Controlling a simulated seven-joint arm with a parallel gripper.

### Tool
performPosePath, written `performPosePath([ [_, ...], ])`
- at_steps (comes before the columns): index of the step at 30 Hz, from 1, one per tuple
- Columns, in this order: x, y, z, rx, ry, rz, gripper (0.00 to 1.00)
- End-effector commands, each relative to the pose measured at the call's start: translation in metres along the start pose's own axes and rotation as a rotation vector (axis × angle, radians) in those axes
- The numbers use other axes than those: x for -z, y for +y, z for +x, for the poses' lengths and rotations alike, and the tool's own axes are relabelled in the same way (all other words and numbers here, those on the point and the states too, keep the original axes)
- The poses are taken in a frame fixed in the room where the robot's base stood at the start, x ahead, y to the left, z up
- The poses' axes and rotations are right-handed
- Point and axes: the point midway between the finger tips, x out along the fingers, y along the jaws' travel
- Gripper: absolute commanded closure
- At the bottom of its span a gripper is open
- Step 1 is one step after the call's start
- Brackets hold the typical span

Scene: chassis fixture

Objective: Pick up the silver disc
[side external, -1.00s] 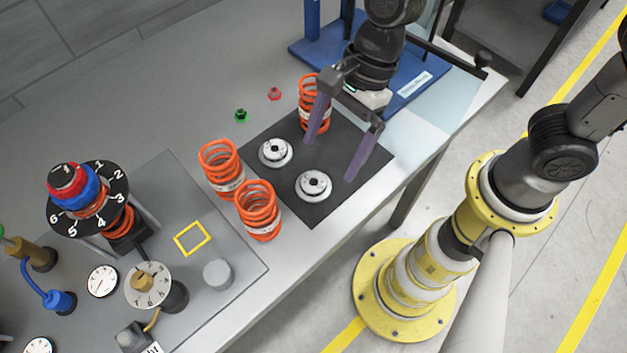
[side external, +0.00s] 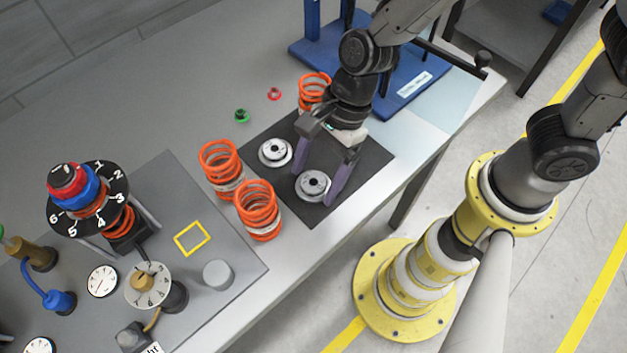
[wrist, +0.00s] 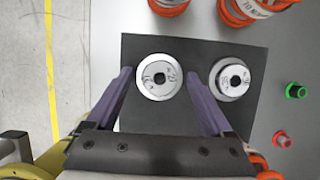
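The other silver disc (side external: 274,153) shows in the wrist view (wrist: 229,80), to the right of my right finger. My gripper (side external: 315,182) is open and empty, with its purple fingers spread around the nearer disc. It also shows in the wrist view (wrist: 158,72). I cannot tell whether the fingertips touch the disc or the mat.
Orange springs stand close by, one at the mat's left corner (side external: 260,211), another beyond it (side external: 221,168), and one behind my gripper (side external: 314,92). A green part (side external: 241,116) and a red part (side external: 274,93) lie behind the mat. A blue stand (side external: 400,95) is at the back.

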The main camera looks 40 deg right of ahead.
Motion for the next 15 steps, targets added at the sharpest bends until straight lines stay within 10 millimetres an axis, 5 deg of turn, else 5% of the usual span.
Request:
performPosePath([
  [1, -0.0001, 0.0, -0.0002, 0.0, 0.0, 0.0, 0.25],
  [11, -0.0002, -0.0001, -0.0005, 0.001, 0.0, 0.0, 0.85],
  [15, -0.0005, -0.0004, -0.0007, 0.001, -0.001, 0.0, 0.88],
])
